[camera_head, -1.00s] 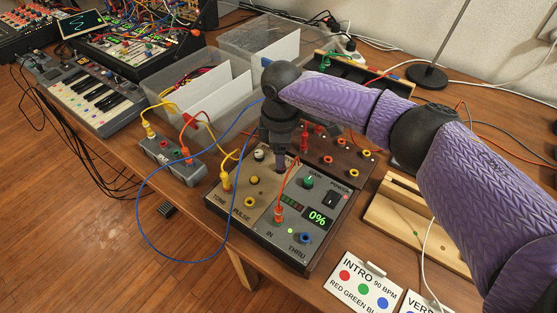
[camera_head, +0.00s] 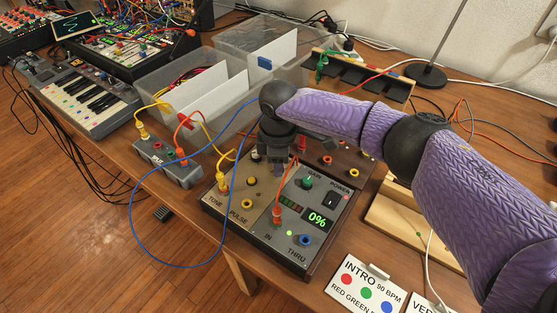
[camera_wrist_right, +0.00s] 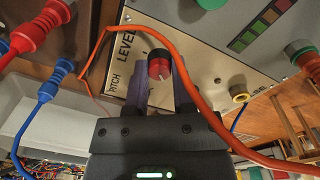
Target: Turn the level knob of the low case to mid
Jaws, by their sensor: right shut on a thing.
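The low case (camera_head: 229,225) stands on the near part of the table, with a beige left panel and a grey right panel. Its display (camera_head: 317,220) reads 0%. In the right wrist view the level knob (camera_wrist_right: 159,69), red with a dark top, stands beside the printed word LEVEL. My right gripper (camera_wrist_right: 160,78) has its purple fingers shut on this knob, one on each side. In the head view the right gripper (camera_head: 281,170) comes down over the case's back part and hides the knob. The knob's exact pointing is unclear. My left gripper is not in view.
An orange cable (camera_wrist_right: 189,80) arches close over the gripper in the right wrist view. A blue cable (camera_head: 137,215) loops left of the case. A small grey box (camera_head: 183,175), clear bins (camera_head: 212,118) and a wooden stand (camera_head: 400,225) surround it.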

